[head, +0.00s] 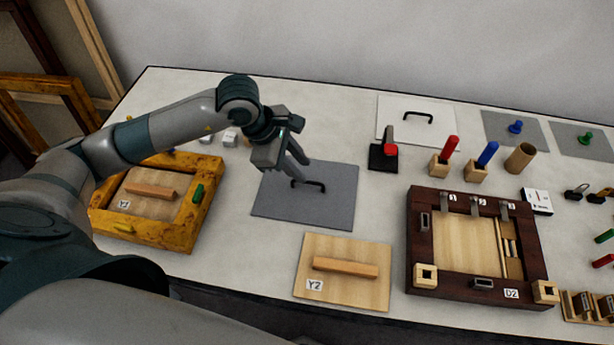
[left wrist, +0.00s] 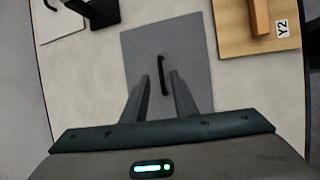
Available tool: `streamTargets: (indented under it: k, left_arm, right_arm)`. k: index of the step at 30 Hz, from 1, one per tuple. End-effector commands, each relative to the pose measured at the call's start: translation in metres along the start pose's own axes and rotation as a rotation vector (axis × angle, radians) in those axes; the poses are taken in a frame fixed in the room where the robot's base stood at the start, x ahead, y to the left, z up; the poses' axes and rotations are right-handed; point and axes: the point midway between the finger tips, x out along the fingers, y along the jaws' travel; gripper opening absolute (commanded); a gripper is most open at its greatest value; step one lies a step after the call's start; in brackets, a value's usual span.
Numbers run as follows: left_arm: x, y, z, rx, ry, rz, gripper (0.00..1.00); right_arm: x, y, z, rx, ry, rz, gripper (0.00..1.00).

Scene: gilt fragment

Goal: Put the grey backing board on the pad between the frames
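The grey backing board (head: 334,205) lies flat between the yellow frame (head: 175,238) and the dark brown frame (head: 420,237). It has a black bar handle (head: 308,184) near its middle; the board (left wrist: 195,48) and handle (left wrist: 163,75) also show in the left wrist view. I cannot tell whether a separate pad lies under it. My left gripper (head: 299,170) is over the board, its fingers apart, one on each side of the handle in the left wrist view (left wrist: 159,78). It appears empty. My right gripper is out of view.
A wooden board marked Y2 (head: 340,290) lies in front of the grey board. Small white blocks (head: 230,138) sit behind left.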

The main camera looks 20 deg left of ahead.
Motion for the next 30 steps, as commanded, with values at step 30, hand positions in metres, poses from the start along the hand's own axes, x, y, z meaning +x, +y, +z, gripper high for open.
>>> streamTargets:
  k: [30]
  left_arm:
    - [-0.049, 0.0, 0.001, 0.0, 0.0, 0.0, 0.26]
  right_arm:
    - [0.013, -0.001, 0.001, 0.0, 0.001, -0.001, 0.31]
